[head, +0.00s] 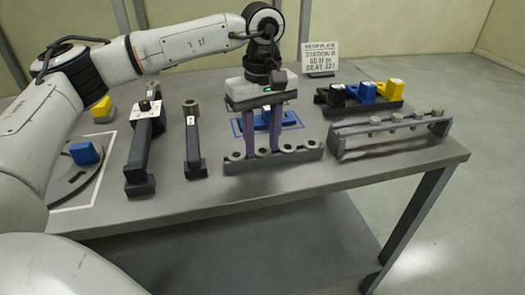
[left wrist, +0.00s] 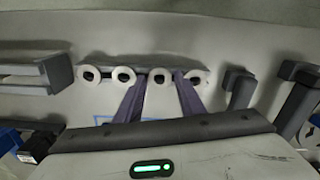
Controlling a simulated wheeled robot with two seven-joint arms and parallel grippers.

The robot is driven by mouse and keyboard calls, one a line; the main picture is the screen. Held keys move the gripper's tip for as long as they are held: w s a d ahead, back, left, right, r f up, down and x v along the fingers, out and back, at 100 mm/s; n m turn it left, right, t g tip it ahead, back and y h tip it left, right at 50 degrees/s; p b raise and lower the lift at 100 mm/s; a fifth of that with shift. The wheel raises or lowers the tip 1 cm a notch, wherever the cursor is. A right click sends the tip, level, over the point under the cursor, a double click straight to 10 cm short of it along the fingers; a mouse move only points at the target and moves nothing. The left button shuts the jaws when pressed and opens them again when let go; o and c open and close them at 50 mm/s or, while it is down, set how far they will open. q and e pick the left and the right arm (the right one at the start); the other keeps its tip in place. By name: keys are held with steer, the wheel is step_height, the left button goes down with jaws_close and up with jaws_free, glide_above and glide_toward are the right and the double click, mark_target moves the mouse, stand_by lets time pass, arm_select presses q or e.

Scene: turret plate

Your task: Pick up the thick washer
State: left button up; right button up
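A dark grey rack (head: 285,163) at the table's front edge holds several pale ring-shaped washers in a row. I cannot tell by thickness which is the thick washer. My left gripper (head: 261,148) points down over this rack, its two purple fingers apart. The second washer from the left (head: 262,153) shows between the fingertips. My right gripper is not in view.
A second rack with small round parts (head: 390,137) stands to the right. Two dark tools (head: 193,140) (head: 144,155) stand to the left. Behind are a holder with blue and yellow blocks (head: 362,93) and a sign (head: 320,57). A round plate (head: 70,175) carries a blue block.

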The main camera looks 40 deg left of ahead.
arm_select(q)
steer(key=shift+f, duration=0.1)
jaws_close()
stand_by(0.3)
